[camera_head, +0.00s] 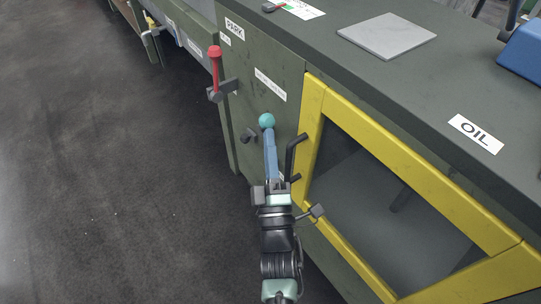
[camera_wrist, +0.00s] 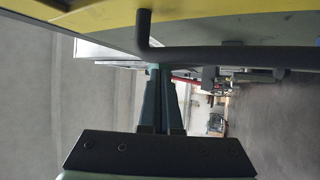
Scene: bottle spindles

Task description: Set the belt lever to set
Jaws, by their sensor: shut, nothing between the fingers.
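A lever with a teal ball knob (camera_head: 266,120) sits on the green cabinet side, below a white label (camera_head: 270,84) too small to read. Its dark pivot (camera_head: 248,136) shows just left of my fingers; most of its shaft is hidden. My gripper (camera_head: 268,135) points at the knob, its blue fingers shut and empty, with the tips at or just below the knob. I cannot tell whether they touch. In the wrist view the shut fingers (camera_wrist: 161,75) reach forward, with a bit of teal at their tips. No "set" mark is legible.
A black door handle (camera_head: 292,155) stands close right of my fingers and crosses the wrist view (camera_wrist: 230,55). A yellow-framed window (camera_head: 400,150) is to the right. A red-handled lever (camera_head: 214,65) stands farther left near the PARK label (camera_head: 234,28). The floor at left is clear.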

